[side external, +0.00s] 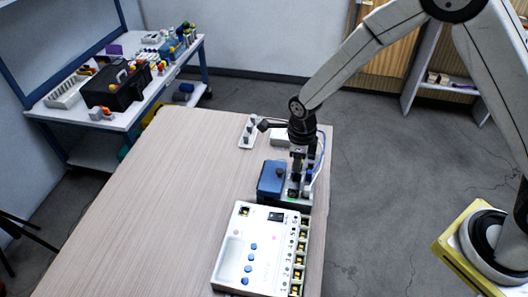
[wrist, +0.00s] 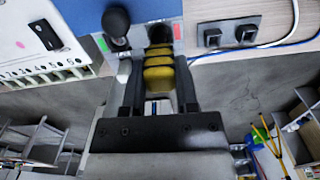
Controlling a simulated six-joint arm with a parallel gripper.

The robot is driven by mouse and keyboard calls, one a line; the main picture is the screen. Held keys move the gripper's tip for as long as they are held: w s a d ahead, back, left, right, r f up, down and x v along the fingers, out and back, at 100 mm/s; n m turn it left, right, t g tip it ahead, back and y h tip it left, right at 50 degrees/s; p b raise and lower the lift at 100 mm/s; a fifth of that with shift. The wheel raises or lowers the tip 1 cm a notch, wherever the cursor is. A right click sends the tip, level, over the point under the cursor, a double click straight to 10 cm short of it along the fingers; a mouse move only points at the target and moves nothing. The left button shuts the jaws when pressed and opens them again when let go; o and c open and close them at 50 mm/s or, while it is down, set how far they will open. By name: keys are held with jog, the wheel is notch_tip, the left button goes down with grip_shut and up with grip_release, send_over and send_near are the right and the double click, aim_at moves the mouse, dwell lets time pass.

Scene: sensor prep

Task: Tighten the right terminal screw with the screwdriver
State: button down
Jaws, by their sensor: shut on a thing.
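The screwdriver's yellow and black handle (wrist: 158,70) shows between the fingers of my gripper (wrist: 158,88) in the wrist view. The gripper is shut on it. Its tip is hidden. In the side view my gripper (side external: 297,165) points down over the grey block beside the blue box, and the screwdriver cannot be made out clearly there. A white terminal unit (side external: 236,250) lies on the table nearer the camera, with a row of terminals (side external: 298,262) along its right edge. Its numbered terminal row also shows at left in the wrist view (wrist: 52,74). I cannot tell which screw is the right one.
A blue box (side external: 271,180) with a black knob (wrist: 117,21) stands close to my gripper. Grey square fittings (wrist: 228,33) and blue and white cables (wrist: 290,42) lie on the other side. A small white holder (side external: 248,131) sits behind. The table's left side is clear.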

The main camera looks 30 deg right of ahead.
jog(key=shift+m, duration=1.7)
jog(key=shift+c, duration=1.4)
grip_release()
jog(key=shift+o, duration=0.2)
jog(key=shift+o, duration=0.9)
